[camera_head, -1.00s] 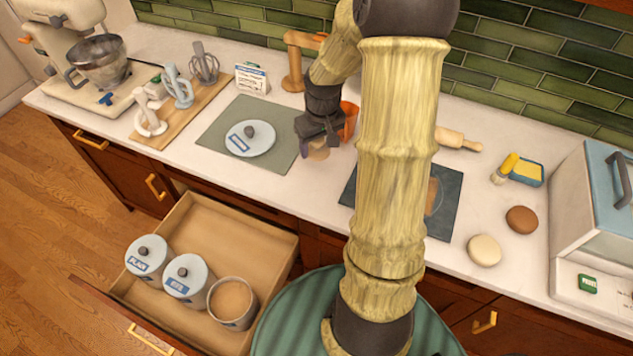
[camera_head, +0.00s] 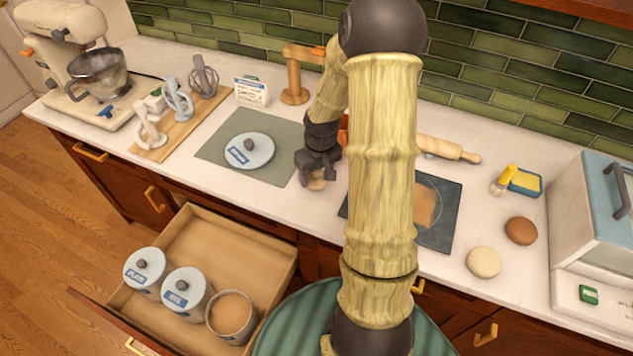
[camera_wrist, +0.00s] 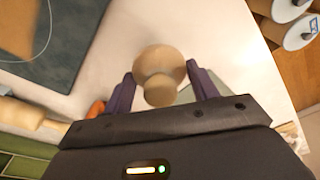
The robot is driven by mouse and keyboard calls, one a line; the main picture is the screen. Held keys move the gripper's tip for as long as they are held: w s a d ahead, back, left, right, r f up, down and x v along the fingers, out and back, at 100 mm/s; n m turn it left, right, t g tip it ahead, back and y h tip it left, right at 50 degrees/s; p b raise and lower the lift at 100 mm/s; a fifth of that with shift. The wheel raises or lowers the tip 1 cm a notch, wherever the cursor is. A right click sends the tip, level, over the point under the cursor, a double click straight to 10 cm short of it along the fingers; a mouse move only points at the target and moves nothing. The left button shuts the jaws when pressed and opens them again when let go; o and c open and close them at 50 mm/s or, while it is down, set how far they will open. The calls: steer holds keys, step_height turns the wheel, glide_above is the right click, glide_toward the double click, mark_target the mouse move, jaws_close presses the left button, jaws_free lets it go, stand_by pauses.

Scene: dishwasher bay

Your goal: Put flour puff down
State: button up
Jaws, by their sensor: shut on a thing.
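The flour puff (camera_head: 317,181), a small beige round piece, is in my gripper (camera_head: 317,168) over the white counter, close to its front edge. In the wrist view the puff (camera_wrist: 160,62) shows as a round pad with a knob between the two purple fingers of my gripper (camera_wrist: 160,80). The gripper is shut on it. I cannot tell whether the puff touches the counter. The grey-green mat (camera_head: 215,150) with a white lid (camera_head: 250,151) lies left of the gripper. A dark board (camera_head: 445,205) with a brown patch lies to the right, partly hidden by my arm.
An open drawer (camera_head: 240,235) below holds two lidded canisters and an open canister (camera_head: 232,318) of tan powder. An orange item (camera_head: 343,130) stands behind the gripper.

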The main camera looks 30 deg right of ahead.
mark_target(317, 183)
steer(key=shift+s, duration=0.1)
steer(key=shift+f, duration=1.85)
steer(key=shift+f, duration=0.15)
steer(key=o, duration=1)
steer(key=r, duration=0.8)
steer(key=s+r, duration=0.1)
steer(key=r, duration=0.3)
steer(key=shift+r, duration=0.1)
steer(key=shift+s+d, duration=0.15)
steer(key=shift+s, duration=0.1)
